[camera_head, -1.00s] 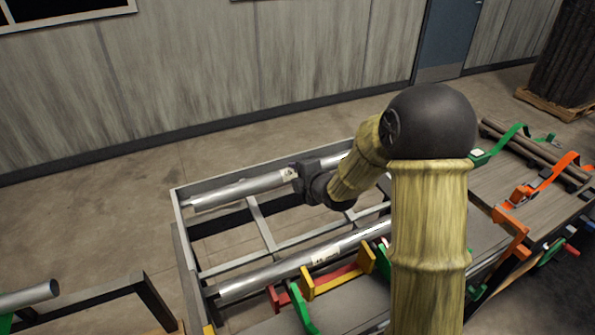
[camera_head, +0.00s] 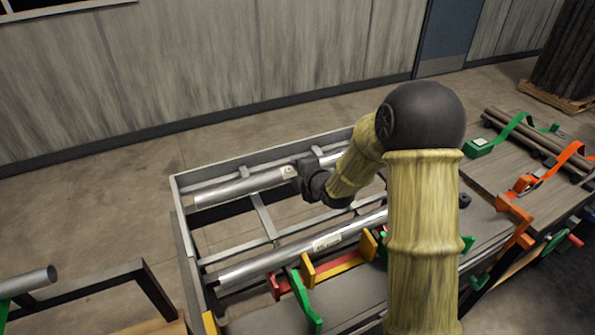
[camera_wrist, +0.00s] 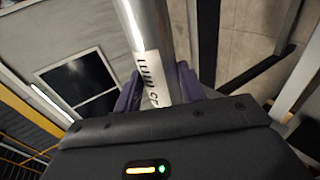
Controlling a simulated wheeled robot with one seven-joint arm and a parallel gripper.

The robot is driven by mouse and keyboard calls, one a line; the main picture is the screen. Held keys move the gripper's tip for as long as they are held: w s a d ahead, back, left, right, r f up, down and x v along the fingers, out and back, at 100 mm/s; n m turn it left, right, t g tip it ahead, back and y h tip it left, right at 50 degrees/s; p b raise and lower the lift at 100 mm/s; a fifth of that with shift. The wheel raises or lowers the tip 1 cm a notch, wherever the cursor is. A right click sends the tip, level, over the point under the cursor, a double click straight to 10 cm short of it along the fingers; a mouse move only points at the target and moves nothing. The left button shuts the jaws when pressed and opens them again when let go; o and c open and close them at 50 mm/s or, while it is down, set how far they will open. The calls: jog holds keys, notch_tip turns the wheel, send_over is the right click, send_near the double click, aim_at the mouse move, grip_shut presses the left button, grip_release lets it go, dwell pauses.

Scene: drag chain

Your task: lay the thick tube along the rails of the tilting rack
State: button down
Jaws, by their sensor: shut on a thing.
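My gripper (camera_head: 303,180) is shut on a silver tube (camera_head: 235,190) with a white label. In the wrist view the tube (camera_wrist: 148,35) runs away between the two purple fingers (camera_wrist: 160,88). The tube lies lengthwise over the far side of the grey rack frame (camera_head: 186,245), close inside its far rim. I cannot tell whether it touches the rails. A second silver tube (camera_head: 262,264), also labelled, lies along the near side of the rack, roughly parallel. My arm hides the right ends of both tubes.
Red, yellow and green brackets (camera_head: 340,264) stand at the rack's near edge. Another silver tube (camera_head: 30,281) rests at the left by a black stand (camera_head: 98,298). A bench with strapped pipes (camera_head: 535,142) stands at the right. Open floor lies behind the rack.

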jog(key=shift+w+a+f+b, duration=0.15)
jog(key=shift+f+b, duration=0.25)
jog(key=shift+f, duration=0.35)
jog(key=shift+w+d+f+b, duration=0.1)
jog(key=shift+f+b, duration=0.25)
jog(key=shift+f, duration=0.35)
jog(key=f+b, duration=0.2)
jog(key=b, duration=0.1)
jog(key=shift+w+a+f, duration=0.1)
jog(key=shift+w+f, duration=0.15)
jog(key=shift+f, duration=0.15)
jog(key=c, duration=0.7)
grip_release()
jog(key=shift+c, duration=0.2)
jog(key=shift+s, duration=0.1)
